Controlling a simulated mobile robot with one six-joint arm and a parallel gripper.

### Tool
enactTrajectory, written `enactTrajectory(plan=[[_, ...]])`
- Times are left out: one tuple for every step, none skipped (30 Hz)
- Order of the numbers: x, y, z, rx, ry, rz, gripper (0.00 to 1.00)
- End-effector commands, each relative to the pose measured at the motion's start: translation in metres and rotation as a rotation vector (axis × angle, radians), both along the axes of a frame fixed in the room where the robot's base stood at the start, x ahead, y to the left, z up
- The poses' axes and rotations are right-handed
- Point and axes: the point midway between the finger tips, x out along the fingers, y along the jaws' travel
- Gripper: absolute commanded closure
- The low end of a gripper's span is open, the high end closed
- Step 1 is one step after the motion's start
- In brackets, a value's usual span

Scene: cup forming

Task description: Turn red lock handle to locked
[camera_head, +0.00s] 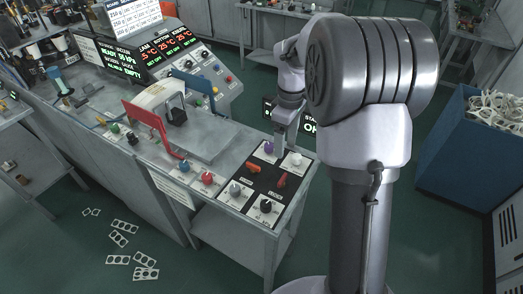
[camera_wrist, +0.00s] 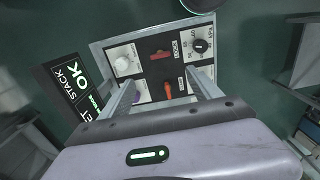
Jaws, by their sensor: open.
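A dark red handle (camera_head: 281,181) sits on the black control panel (camera_head: 264,178) at the machine's right end. In the wrist view the handle (camera_wrist: 160,54) lies beside a label that seems to read LOCK, with its length roughly across the picture. A brighter orange-red handle (camera_head: 250,168) is on the same panel; in the wrist view it (camera_wrist: 168,90) points roughly up and down. My gripper (camera_head: 287,150) is above the panel's far edge. In the wrist view its fingers (camera_wrist: 160,76) are apart and empty, with both handles showing between or just past them.
A white knob (camera_head: 295,160), purple knob (camera_head: 269,147), grey knob (camera_head: 235,188) and black knob (camera_head: 266,206) surround the handles closely. A red lever (camera_head: 152,122) and blue lever (camera_head: 194,88) stand to the left. A blue bin (camera_head: 450,145) is at right.

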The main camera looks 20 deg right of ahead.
Motion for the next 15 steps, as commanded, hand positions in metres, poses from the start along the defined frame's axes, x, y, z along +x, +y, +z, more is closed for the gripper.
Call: enactTrajectory(plan=[[0.000,0.000,-0.011,0.001,0.002,0.001,0.27],[-0.001,0.001,-0.019,0.001,0.002,0.001,0.27],[-0.001,0.001,-0.030,0.002,0.001,0.000,0.27],[-0.001,0.001,-0.039,0.002,0.004,-0.001,0.27],[-0.001,0.001,-0.049,0.002,0.004,0.000,0.27],[-0.001,0.001,-0.061,0.002,0.003,0.000,0.27],[-0.001,0.001,-0.071,0.002,0.003,-0.001,0.27],[-0.001,0.001,-0.081,0.003,0.003,-0.002,0.27],[-0.001,0.001,-0.092,0.002,0.003,-0.001,0.27],[-0.001,0.001,-0.102,0.002,0.003,0.000,0.27],[-0.001,0.001,-0.110,0.002,0.002,-0.001,0.27],[-0.002,0.002,-0.121,0.002,0.002,-0.002,0.27],[-0.001,0.001,-0.129,0.002,0.003,-0.002,0.27],[-0.001,0.001,-0.136,0.002,0.003,-0.002,0.27],[-0.001,0.001,-0.144,0.001,0.001,-0.001,0.27]])
